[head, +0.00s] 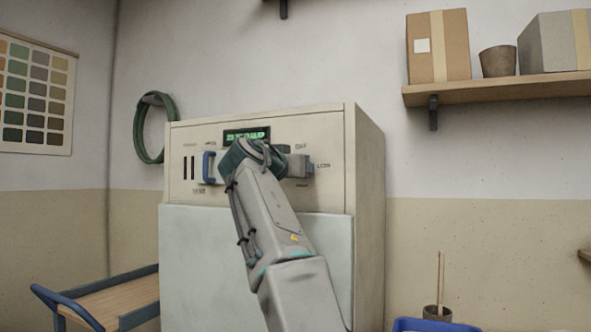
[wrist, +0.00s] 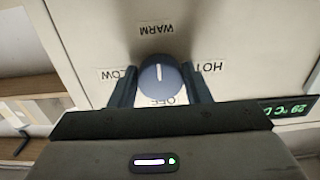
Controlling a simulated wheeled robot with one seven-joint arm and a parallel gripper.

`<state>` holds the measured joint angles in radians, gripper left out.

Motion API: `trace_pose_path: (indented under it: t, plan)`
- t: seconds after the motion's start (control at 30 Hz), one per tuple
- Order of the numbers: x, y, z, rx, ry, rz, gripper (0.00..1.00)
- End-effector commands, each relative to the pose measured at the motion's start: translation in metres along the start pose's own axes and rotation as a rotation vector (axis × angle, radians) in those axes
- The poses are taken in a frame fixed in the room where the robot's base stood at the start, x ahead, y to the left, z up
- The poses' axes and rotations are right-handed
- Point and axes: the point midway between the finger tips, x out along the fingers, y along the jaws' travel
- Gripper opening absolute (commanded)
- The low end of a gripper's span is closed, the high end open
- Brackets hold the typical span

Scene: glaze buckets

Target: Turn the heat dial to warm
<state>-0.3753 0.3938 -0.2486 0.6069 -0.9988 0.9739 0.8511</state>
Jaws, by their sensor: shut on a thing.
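The heat dial (wrist: 162,78) is a round blue-grey knob with a white pointer line, on the cream front panel. In the wrist view, the labels appear upside down: WARM (wrist: 156,30) above the dial, LOW (wrist: 118,74) left, HOT (wrist: 207,67) right and OFF below, partly covered. The white line points up in the picture, toward WARM. My gripper (wrist: 161,84) is shut on the dial, one finger on each side. In the head view my gripper (head: 298,165) is at the panel's right side and hides most of the dial.
The cream cabinet (head: 366,200) has a green display (head: 246,134), also in the wrist view (wrist: 289,109), and a blue handle (head: 208,167). A blue-railed cart (head: 115,300) stands left. A shelf (head: 490,92) with boxes is on the right wall. A blue bucket (head: 435,325) is lower right.

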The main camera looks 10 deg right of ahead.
Motion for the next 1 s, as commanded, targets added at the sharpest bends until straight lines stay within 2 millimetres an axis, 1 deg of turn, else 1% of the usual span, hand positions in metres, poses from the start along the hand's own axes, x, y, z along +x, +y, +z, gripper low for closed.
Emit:
trace_pose_path:
  t: [0.23,0.27,0.3,0.33,0.6,0.73,0.87,1.0]
  plan:
    - [0.000,0.000,0.001,-0.001,-0.002,0.000,0.21]
    - [0.000,0.000,0.001,-0.001,-0.002,0.000,0.49]
    - [0.000,0.000,0.001,-0.002,-0.002,0.000,0.60]
    - [0.000,0.000,0.001,-0.002,-0.002,0.000,0.64]
    - [0.000,0.000,0.000,-0.002,-0.001,0.000,0.64]
    - [-0.008,-0.001,0.001,-0.002,-0.001,-0.002,0.64]
    - [-0.027,-0.001,0.002,-0.001,0.000,-0.005,0.64]
    - [-0.055,-0.001,0.003,-0.001,-0.001,-0.005,0.64]
